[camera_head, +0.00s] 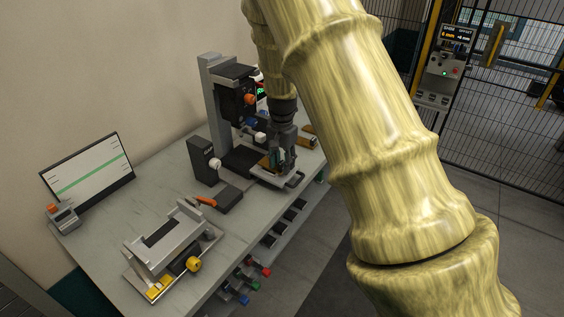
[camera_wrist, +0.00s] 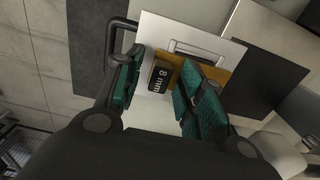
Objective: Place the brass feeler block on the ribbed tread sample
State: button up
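The brass feeler block (camera_wrist: 188,66), with a black "8 mm" face, lies on a pale tray (camera_wrist: 160,28). In the head view a bit of its brown side (camera_head: 265,162) shows beside my gripper (camera_head: 280,160). In the wrist view my gripper (camera_wrist: 160,92) is open, with its teal-padded fingers on either side of the labelled end. A gap shows between the left finger and the block; the right finger overlaps the block in view, and contact cannot be told. A dark strip (camera_head: 161,232) lies in the grey clamp fixture at front left; its ribs cannot be made out.
A grey column with a measuring head (camera_head: 237,95) stands behind the tray. A black upright (camera_head: 203,160) and an orange-handled tool (camera_head: 206,201) are left of it. A screen (camera_head: 88,172) stands at the far left. Bare bench (camera_head: 110,222) shows between the screen and fixture.

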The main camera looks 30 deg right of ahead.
notch_tip(320, 180, up, 12)
jog(key=b, duration=0.2)
dwell(0.4)
jog(key=shift+r, duration=0.1)
dwell(1.0)
